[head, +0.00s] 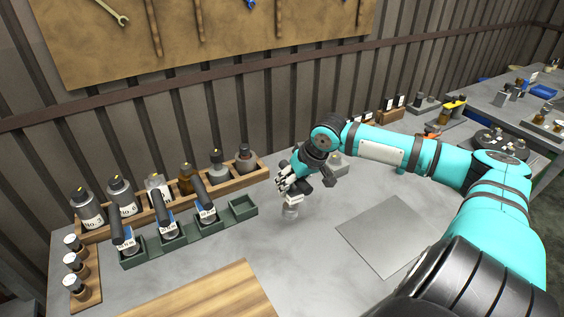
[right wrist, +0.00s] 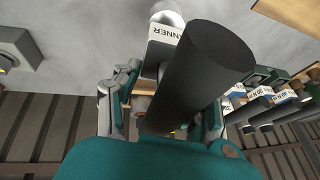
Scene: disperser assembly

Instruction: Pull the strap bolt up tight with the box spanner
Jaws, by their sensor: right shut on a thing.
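My right gripper (head: 288,184) is shut on a dark-handled tool, the box spanner (head: 293,200). In the right wrist view the spanner's thick black handle (right wrist: 205,70) stands between the fingers (right wrist: 165,105), with a white label ending in "ANNER". Its pale metal lower end (head: 290,212) points down just over the grey bench. I cannot tell whether it touches the bench. I cannot make out the strap bolt in either view. My left gripper is not in view.
A green rack (head: 190,236) holds several black-handled tools; its right slot (head: 243,207) is empty. Behind it, a wooden rack (head: 262,174) holds labelled bottles. A grey block (head: 338,163) stands behind my gripper. A flat grey plate (head: 385,235) and a wooden board (head: 205,295) lie in front.

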